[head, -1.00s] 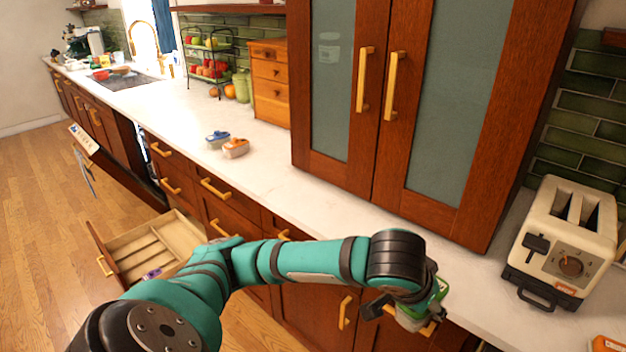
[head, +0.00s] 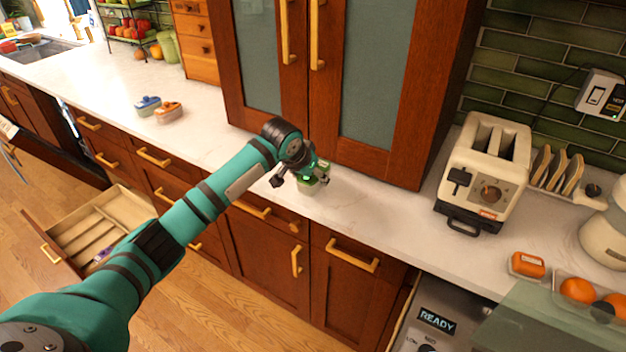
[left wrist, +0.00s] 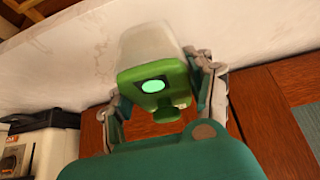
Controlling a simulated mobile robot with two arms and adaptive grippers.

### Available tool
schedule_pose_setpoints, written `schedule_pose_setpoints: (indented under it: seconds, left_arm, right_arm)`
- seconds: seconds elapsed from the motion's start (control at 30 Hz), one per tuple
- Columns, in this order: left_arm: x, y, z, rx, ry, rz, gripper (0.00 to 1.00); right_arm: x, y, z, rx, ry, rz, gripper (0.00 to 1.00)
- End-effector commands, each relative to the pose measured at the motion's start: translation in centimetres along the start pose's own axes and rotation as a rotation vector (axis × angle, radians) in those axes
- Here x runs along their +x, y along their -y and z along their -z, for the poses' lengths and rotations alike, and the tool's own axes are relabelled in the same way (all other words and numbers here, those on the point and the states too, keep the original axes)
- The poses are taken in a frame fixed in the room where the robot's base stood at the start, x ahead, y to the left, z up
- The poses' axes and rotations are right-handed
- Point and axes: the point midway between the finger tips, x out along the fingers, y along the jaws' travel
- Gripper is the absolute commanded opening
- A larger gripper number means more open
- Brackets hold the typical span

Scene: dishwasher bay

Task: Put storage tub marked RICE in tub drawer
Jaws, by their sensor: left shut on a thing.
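My left gripper (head: 302,176) is shut on a small tub with a green lid (head: 313,186) at the counter, in front of the tall cabinet. In the left wrist view the fingers (left wrist: 160,100) flank the tub (left wrist: 150,45), which has a whitish body and a green lid with a bright round spot. I can read no RICE marking. Whether the tub touches the counter is unclear. A blue-lidded tub (head: 147,105) and an orange-lidded tub (head: 168,113) stand farther left. An open drawer (head: 70,237) with dividers is at lower left; no label shows. My right gripper is not in view.
The counter (head: 215,140) is clear between the two tubs and my gripper. The glass-door cabinet (head: 375,90) rises close behind my gripper.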

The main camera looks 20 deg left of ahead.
Motion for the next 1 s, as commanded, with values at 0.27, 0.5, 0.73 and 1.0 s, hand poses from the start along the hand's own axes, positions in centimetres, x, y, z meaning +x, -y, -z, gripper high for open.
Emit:
schedule_pose_setpoints:
  seconds: [0.27, 0.5, 0.73, 1.0]
  left_arm:
    - [1.5, 0.6, 0.8, -0.001, 0.003, 0.000, 0.11]
    - [3.7, 0.6, -0.6, -0.001, -0.001, 0.001, 0.11]
    - [3.8, 0.6, -0.7, 0.000, -0.002, 0.001, 0.11]
    - [4.1, 0.6, -1.0, -0.001, 0.001, 0.000, 0.70]
  right_arm:
    - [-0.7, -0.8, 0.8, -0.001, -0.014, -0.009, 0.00]
    - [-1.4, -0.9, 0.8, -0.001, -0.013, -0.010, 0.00]
    - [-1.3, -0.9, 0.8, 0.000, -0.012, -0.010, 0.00]
    - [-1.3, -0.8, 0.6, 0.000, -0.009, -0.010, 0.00]
